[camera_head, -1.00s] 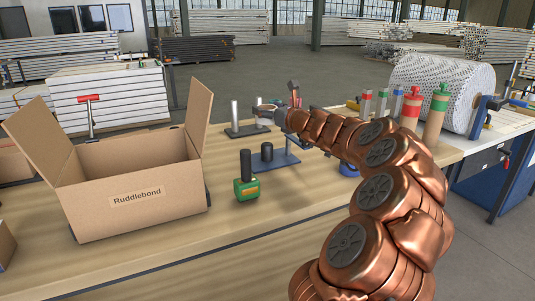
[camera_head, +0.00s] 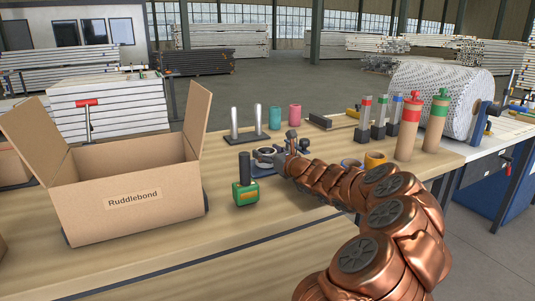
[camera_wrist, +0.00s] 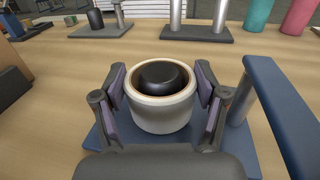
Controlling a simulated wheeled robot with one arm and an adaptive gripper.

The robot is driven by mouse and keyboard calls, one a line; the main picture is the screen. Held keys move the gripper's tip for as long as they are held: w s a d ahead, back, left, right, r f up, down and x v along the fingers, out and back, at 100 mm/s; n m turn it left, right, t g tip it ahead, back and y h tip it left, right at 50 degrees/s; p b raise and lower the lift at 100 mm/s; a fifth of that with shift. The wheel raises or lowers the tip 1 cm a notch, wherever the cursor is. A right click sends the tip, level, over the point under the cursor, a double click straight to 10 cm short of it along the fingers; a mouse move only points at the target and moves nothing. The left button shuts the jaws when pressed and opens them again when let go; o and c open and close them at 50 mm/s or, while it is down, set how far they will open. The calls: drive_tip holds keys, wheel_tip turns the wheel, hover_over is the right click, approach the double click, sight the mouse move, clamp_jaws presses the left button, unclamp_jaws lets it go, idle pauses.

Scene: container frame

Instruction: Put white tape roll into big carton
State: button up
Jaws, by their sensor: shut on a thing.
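The white tape roll (camera_wrist: 158,118) stands upright between my fingers in the wrist view, with a black round post top (camera_wrist: 162,75) inside its ring. My gripper (camera_wrist: 160,106) is shut on the roll from both sides. The roll (camera_head: 264,152) is small and partly hidden in the head view, low at the blue stand (camera_head: 259,169), with my gripper (camera_head: 276,157) beside it. The blue stand also shows under the roll in the wrist view. The big carton (camera_head: 110,213), labelled Ruddlebond, stands open at the left, its flaps raised and its inside bottom hidden.
A green tool (camera_head: 245,193) with a black handle stands between the carton and the blue stand. A stand with two metal posts (camera_head: 246,137), a teal roll (camera_head: 275,118) and a pink roll (camera_head: 295,115) are behind. The front tabletop is mostly clear.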

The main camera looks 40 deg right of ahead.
drive_tip(key=shift+f, duration=0.2)
drive_tip(key=o, duration=1.1)
drive_tip(key=shift+o, duration=0.2)
drive_tip(key=shift+b, duration=0.5)
